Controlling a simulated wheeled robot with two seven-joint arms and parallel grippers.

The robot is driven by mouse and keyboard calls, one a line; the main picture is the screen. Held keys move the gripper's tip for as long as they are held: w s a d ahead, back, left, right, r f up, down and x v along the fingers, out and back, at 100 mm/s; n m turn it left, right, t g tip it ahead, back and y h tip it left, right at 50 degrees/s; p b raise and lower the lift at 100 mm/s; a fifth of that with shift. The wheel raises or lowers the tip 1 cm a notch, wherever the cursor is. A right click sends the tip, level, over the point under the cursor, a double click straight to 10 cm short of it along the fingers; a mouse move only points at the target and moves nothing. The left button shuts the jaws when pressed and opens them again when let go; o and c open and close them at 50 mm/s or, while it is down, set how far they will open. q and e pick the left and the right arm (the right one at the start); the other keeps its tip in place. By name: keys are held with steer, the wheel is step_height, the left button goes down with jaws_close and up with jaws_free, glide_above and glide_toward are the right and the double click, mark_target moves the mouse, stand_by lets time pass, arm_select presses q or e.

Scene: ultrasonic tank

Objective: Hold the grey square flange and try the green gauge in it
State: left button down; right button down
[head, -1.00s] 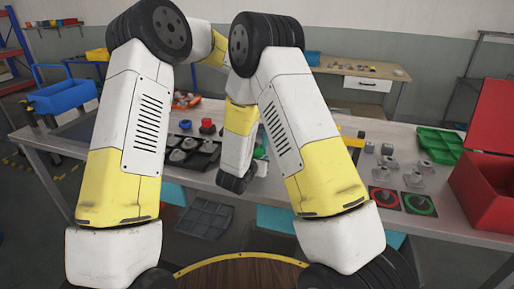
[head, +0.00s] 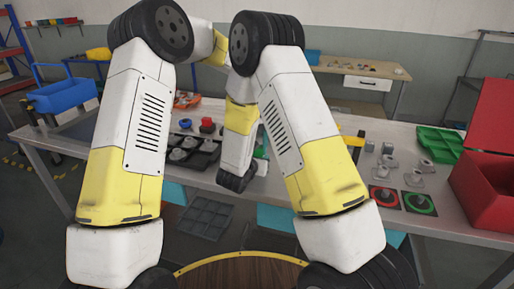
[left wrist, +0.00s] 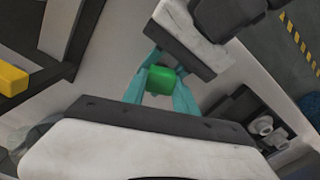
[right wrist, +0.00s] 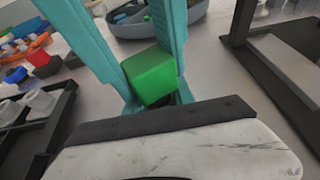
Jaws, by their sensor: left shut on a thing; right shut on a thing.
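The green gauge (left wrist: 160,80) is a small block between the teal fingers of my left gripper (left wrist: 160,88), which is shut on it. It also shows large in the right wrist view (right wrist: 153,77), close beyond my right gripper's palm. My right gripper shows by its pale palm in the left wrist view (left wrist: 186,42), right behind the gauge; its fingertips are mostly hidden. It is shut, and the grey square flange in its grip is hidden behind the gauge and palm. Whether gauge and flange touch cannot be seen. In the head view my arms hide most of this.
A black tray with round parts (head: 190,150) stands on the table at left. At right are grey flanged parts (head: 413,180), a red-ring plate (head: 384,197), a green-ring plate (head: 419,203), a green tray (head: 440,145) and an open red box (head: 490,193).

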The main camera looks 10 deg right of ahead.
arm_select(q)
steer(key=shift+s+f, duration=0.1)
steer(key=shift+f, duration=0.35)
arm_select(e)
steer(key=shift+r, duration=0.1)
arm_select(q)
steer(key=shift+a+f, duration=0.25)
arm_select(e)
steer(key=shift+w+r, duration=0.1)
steer(key=shift+r, duration=0.1)
stand_by(2.1)
arm_select(q)
steer(key=shift+r, duration=0.95)
steer(key=shift+d+r, duration=0.15)
steer(key=shift+r, duration=0.85)
steer(key=shift+d+r, duration=0.1)
steer(key=shift+r, duration=0.85)
arm_select(e)
steer(key=shift+f, duration=0.25)
steer(key=c, duration=1)
jaws_free()
